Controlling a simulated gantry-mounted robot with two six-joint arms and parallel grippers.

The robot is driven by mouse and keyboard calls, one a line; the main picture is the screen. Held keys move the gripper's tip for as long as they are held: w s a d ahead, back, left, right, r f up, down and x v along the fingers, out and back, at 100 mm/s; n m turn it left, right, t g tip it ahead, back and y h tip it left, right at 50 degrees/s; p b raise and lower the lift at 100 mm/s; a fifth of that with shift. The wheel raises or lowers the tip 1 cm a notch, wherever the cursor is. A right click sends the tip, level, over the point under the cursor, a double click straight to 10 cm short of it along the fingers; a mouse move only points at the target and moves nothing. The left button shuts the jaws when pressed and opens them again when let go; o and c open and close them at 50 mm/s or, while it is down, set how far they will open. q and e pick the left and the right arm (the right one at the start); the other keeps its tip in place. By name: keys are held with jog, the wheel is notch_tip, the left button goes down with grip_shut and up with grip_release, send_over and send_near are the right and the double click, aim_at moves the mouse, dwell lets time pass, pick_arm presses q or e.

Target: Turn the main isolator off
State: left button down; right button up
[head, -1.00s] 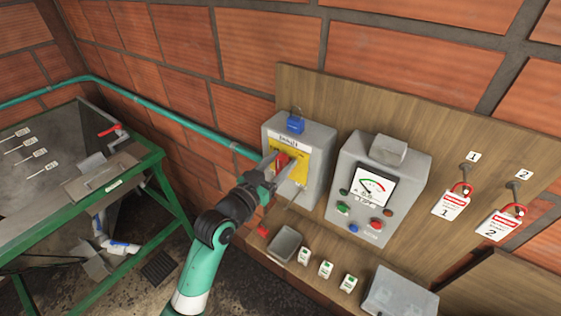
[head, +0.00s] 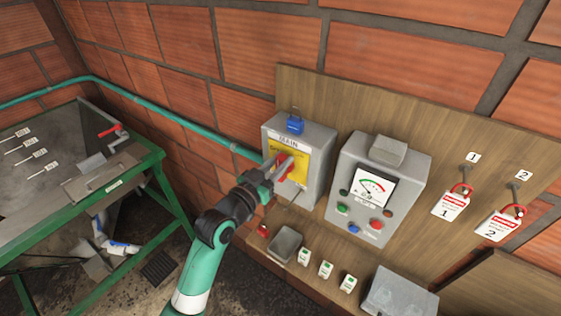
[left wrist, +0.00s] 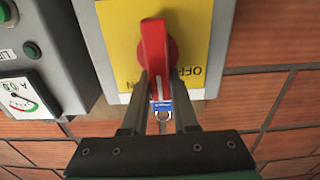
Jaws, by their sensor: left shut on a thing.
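The main isolator is a grey box (head: 317,140) with a yellow plate and a MAIN label on the wood board. Its red handle (head: 286,168) is in the middle of the yellow plate (left wrist: 199,38). My left gripper (head: 280,168) is shut on the handle. In the left wrist view the red handle (left wrist: 154,50) stands upright in the picture between my two fingertips (left wrist: 158,80). OFF lettering shows to its right, upside down; the other lettering is partly hidden by a finger. A blue padlock (head: 295,125) hangs at the top of the box. My right gripper is not in view.
A second grey box with a meter (head: 372,187) and buttons stands close to the right. Red-and-white tags (head: 450,205) hang on hooks further right. A small grey tray (head: 285,243) sits below the isolator. A green-framed metal table (head: 155,160) is at the left.

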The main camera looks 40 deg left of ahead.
pick_arm(q)
jog(key=shift+f, duration=0.45)
jog(key=n+p, duration=0.1)
jog(key=n, duration=0.1)
jog(key=a+n, duration=0.1)
jog(key=shift+n+p, duration=0.4)
jog(key=n+p, duration=0.2)
jog(key=n, duration=0.2)
jog(key=f+n+p, duration=0.1)
jog(key=n, duration=0.4)
jog(key=a+f+n+p, duration=0.1)
jog(key=n+p, duration=0.1)
jog(key=n, duration=0.2)
jog(key=shift+s+a+f+n+p, duration=0.1)
jog(key=shift+s+f+n+p, duration=0.05)
jog(key=shift+n+p, duration=0.25)
